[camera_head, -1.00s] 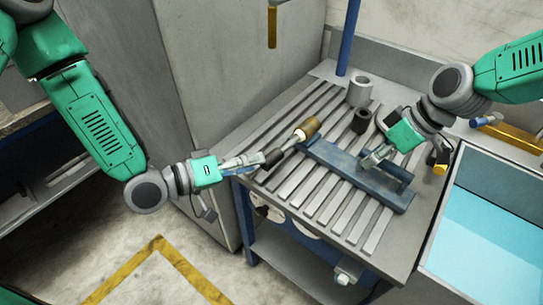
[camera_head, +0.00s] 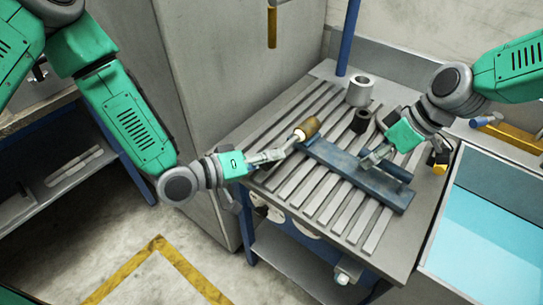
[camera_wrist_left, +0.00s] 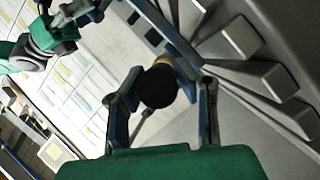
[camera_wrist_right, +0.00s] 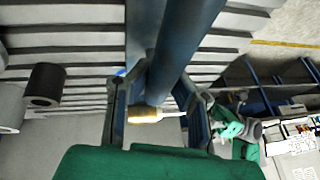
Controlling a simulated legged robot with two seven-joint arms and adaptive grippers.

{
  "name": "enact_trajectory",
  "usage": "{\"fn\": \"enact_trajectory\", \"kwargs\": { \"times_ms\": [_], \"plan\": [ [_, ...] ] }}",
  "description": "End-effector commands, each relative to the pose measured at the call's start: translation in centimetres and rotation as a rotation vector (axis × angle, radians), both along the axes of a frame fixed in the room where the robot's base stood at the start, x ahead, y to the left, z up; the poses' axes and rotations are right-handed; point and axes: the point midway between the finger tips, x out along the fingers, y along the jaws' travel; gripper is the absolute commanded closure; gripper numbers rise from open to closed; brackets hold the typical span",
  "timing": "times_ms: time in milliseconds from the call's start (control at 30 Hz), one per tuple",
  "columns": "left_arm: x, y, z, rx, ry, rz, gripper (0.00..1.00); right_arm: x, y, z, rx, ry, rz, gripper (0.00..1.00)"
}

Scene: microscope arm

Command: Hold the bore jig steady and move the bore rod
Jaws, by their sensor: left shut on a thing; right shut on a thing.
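The bore jig (camera_head: 345,171) is a long dark blue block with a raised blue bar, lying on the slatted table. My right gripper (camera_head: 369,159) is shut on the bar, which passes between its fingers in the right wrist view (camera_wrist_right: 178,55). The bore rod (camera_head: 298,136) shows a pale section beside a brass-coloured cylinder (camera_head: 308,127) at the jig's far left end. My left gripper (camera_head: 284,152) is shut on the rod's near end. The left wrist view shows a black round end (camera_wrist_left: 158,87) between the fingers. How deep the rod sits is hidden.
A grey hollow cylinder (camera_head: 360,91) and a dark ring (camera_head: 361,121) stand behind the jig. A blue post (camera_head: 348,38) rises at the table's back. A light blue basin (camera_head: 490,230) is at the right. The front slats are bare.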

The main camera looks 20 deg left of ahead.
Motion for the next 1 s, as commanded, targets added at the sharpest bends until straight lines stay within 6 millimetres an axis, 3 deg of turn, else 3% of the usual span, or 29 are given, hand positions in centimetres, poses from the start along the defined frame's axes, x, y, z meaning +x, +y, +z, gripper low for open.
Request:
{"fn": "enact_trajectory", "kwargs": {
  "times_ms": [333, 700, 733, 767, 1000],
  "plan": [
    [5.5, -2.6, 0.0, 0.002, -0.001, 0.004, 1.00, 0.0, 0.1, 0.1, 0.002, 0.000, 0.002, 1.00],
    [6.0, -2.9, -0.1, 0.002, 0.003, 0.004, 1.00, -0.1, 0.1, 0.1, 0.001, 0.002, 0.002, 1.00],
    [6.0, -2.9, -0.1, 0.003, 0.004, 0.004, 0.64, -0.1, 0.1, 0.0, 0.001, 0.002, 0.002, 1.00],
    [6.0, -2.9, -0.1, 0.003, 0.004, 0.004, 0.54, -0.1, 0.1, 0.0, 0.001, 0.002, 0.002, 1.00],
    [6.0, -2.9, 0.0, 0.001, 0.002, 0.003, 0.54, -0.1, 0.0, 0.0, 0.000, 0.002, 0.002, 1.00]
  ]
}}
